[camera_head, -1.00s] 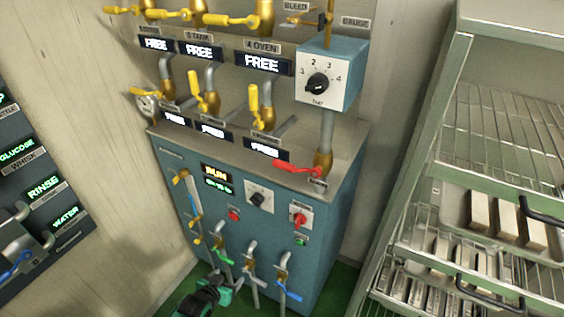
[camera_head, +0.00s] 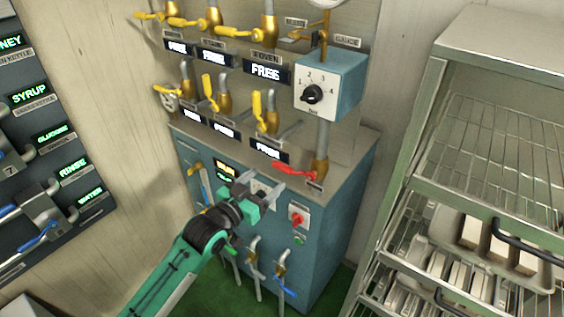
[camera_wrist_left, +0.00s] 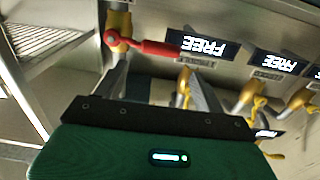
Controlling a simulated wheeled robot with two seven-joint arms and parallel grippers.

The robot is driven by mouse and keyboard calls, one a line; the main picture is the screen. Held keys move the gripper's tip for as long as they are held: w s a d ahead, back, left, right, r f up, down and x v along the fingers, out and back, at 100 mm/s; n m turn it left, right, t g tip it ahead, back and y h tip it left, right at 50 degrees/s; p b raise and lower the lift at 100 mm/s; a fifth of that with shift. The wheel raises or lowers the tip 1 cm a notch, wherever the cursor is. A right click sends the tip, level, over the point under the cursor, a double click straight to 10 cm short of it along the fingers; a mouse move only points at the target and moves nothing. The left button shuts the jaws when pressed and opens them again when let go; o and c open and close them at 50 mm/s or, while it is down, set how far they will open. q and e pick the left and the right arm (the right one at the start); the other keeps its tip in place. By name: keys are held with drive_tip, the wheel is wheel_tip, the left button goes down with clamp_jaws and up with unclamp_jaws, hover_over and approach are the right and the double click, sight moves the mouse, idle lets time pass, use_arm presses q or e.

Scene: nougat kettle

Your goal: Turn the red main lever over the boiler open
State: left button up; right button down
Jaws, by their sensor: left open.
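The red main lever (camera_head: 294,171) sits on a brass valve at the foot of a grey vertical pipe, above the top edge of the blue boiler cabinet (camera_head: 330,222). Its handle points left in the head view. My left gripper (camera_head: 264,180) is open and empty, in front of the cabinet's upper front, just left of and below the lever, apart from it as far as I can tell. In the left wrist view the red lever (camera_wrist_left: 150,47) lies beyond the gripper fingers (camera_wrist_left: 165,88), its handle pointing right. My right gripper is not in view.
Several yellow levers (camera_head: 207,86) and displays reading FREE (camera_head: 265,72) are above the boiler. A blue dial box (camera_head: 330,85) stands over the red lever. A wire rack (camera_head: 480,150) with trays is at right. A dark panel (camera_head: 45,150) is at left.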

sight(281, 166)
use_arm(q)
drive_tip(key=p+x, duration=0.1)
drive_tip(key=x, duration=0.6)
drive_tip(key=shift+w+d+r+p, duration=0.1)
drive_tip(key=shift+p, duration=0.2)
drive_tip(key=shift+w+d, duration=0.4)
drive_tip(key=shift+w, duration=0.1)
drive_tip(key=shift+c, duration=0.2)
drive_tip(key=c, duration=1.3)
drive_tip(key=shift+c, duration=0.2)
